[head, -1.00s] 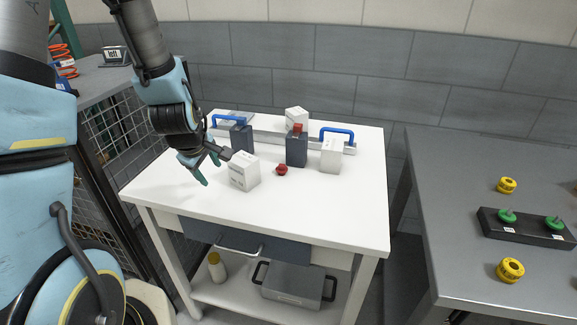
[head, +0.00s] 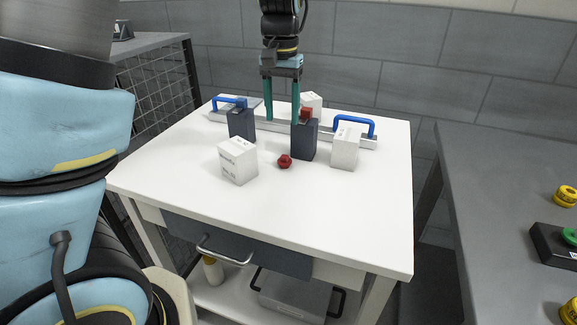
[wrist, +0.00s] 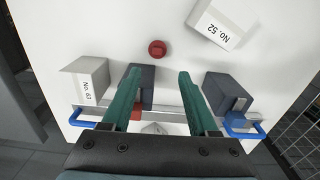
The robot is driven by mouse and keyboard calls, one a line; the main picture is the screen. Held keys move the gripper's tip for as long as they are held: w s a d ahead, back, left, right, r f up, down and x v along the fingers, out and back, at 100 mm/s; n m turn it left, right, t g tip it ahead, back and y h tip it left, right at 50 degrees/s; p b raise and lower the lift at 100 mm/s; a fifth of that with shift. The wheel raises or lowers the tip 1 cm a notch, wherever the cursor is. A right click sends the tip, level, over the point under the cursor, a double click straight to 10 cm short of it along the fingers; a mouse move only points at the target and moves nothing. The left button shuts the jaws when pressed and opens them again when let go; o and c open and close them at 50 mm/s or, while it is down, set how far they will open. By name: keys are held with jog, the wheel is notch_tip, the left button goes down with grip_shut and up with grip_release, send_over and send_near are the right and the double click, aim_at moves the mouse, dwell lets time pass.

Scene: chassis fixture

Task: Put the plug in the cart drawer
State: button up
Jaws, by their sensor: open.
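The plug appears to be the small red piece (head: 285,161) lying on the white cart top (head: 270,215); it also shows in the wrist view (wrist: 157,48). My gripper (head: 282,122) points down above the back of the cart with its two green fingers apart and nothing between them. In the wrist view the plug lies just beyond the fingertips (wrist: 158,73). The cart drawer (head: 275,259) has a dark blue front with a grey handle, under the top's front edge, and looks shut. Its inside is hidden.
A white box (head: 238,161) stands left of the plug. Dark blocks (head: 304,140) (head: 241,124), one with a red top, and another white box (head: 345,149) stand near a rail with blue handles (head: 354,125). The cart top's front is clear. A grey table (head: 510,220) is at right.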

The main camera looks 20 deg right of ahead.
aim_at(284, 155)
jog(key=f+p, duration=0.1)
jog(key=f, duration=0.4)
jog(key=f+p, duration=0.1)
jog(key=f, duration=0.4)
jog(key=shift+s+d+f, duration=0.15)
jog(key=shift+s+f, duration=0.05)
jog(key=shift+f, duration=0.15)
grip_shut()
